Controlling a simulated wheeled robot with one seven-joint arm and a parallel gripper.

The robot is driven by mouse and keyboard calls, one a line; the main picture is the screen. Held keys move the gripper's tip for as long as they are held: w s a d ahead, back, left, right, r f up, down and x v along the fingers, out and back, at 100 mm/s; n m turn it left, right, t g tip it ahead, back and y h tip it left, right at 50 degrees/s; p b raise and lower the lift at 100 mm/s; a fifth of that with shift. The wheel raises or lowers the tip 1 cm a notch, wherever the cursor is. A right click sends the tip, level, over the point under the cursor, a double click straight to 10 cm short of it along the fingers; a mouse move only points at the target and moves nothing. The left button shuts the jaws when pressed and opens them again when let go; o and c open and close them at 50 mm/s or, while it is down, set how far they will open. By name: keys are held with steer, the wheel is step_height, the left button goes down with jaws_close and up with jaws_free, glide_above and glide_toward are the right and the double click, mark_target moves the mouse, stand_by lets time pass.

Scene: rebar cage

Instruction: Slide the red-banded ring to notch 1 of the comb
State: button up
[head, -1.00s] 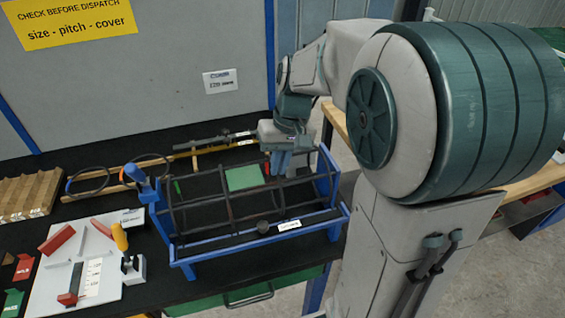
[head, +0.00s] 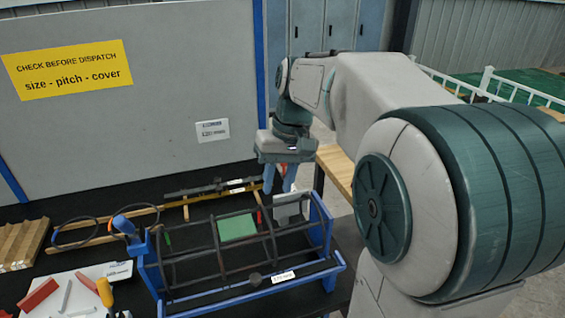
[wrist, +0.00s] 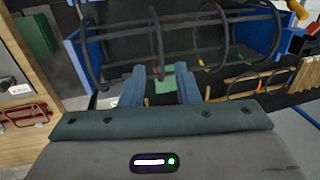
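The rebar cage of dark rings and long bars (head: 215,250) lies in a blue stand (head: 325,235). A small red mark (head: 258,216), probably the red band, shows near the cage's right part. A dark ring (wrist: 157,40) stands beyond the fingers. I cannot make out the comb or its notches for certain.
A green plate (head: 237,228) and a grey block (head: 290,207) are at the cage. A yellow-wood rail (head: 190,201) lies behind it. A white board (head: 75,292) with a red block (head: 38,296) is at the left. A grey panel (head: 150,110) stands behind.

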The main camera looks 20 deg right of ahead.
steer(key=r, duration=0.2)
steer(key=d+r, duration=0.1)
steer(key=r, duration=0.2)
stand_by(0.3)
steer(key=s+a+f+t+h, duration=0.2)
steer(key=s+f+t, duration=0.1)
steer(key=s+f, duration=1)
steer(key=shift+s+a+f, duration=0.15)
steer(key=shift+s+a, duration=0.1)
steer(key=shift+s, duration=0.15)
